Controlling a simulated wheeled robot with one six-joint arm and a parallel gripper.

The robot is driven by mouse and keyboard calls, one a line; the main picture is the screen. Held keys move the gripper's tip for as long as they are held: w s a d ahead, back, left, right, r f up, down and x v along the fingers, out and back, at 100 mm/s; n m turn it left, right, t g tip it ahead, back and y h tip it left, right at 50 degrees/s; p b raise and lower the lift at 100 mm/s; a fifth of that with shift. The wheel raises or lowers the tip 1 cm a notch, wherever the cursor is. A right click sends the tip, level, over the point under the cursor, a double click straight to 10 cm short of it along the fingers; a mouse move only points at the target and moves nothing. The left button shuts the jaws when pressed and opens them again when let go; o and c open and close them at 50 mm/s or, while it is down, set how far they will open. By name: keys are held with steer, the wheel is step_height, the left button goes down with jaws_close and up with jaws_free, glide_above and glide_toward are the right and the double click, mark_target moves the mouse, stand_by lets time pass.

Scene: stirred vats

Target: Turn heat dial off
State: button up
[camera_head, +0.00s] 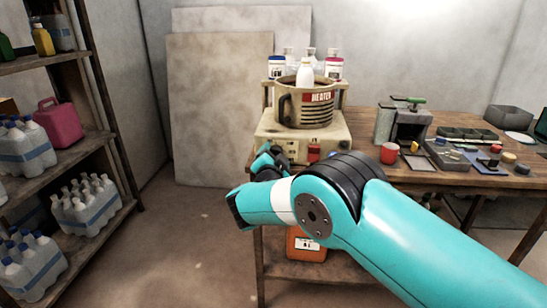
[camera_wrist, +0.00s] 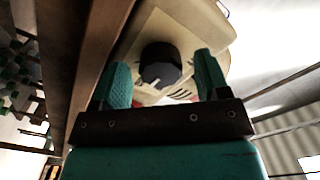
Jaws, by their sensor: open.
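The cream heater base (camera_head: 333,133) stands on the wooden table's near left corner and carries a beige pot (camera_head: 308,112) with a red label. In the wrist view a round black dial (camera_wrist: 160,65) sits on the heater's cream face (camera_wrist: 205,32), with markings beside it. My gripper (camera_wrist: 162,62) is open, and its two teal fingers lie left and right of the dial in that view. No finger visibly touches the dial. In the head view my gripper (camera_head: 272,160) is at the heater's front left, and the dial is not clearly visible there.
A shelf (camera_head: 110,140) of bottles stands left, with open floor between.

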steer(key=shift+w, duration=0.1)
steer(key=c, duration=0.9)
steer(key=shift+c, duration=0.2)
steer(key=shift+f+n+b, duration=0.1)
steer(key=shift+n+b, duration=0.3)
steer(key=shift+b, duration=0.15)
steer(key=n+b, duration=0.5)
steer(key=n, duration=1.2)
steer(key=shift+d+b, duration=0.2)
steer(key=shift+b, duration=0.2)
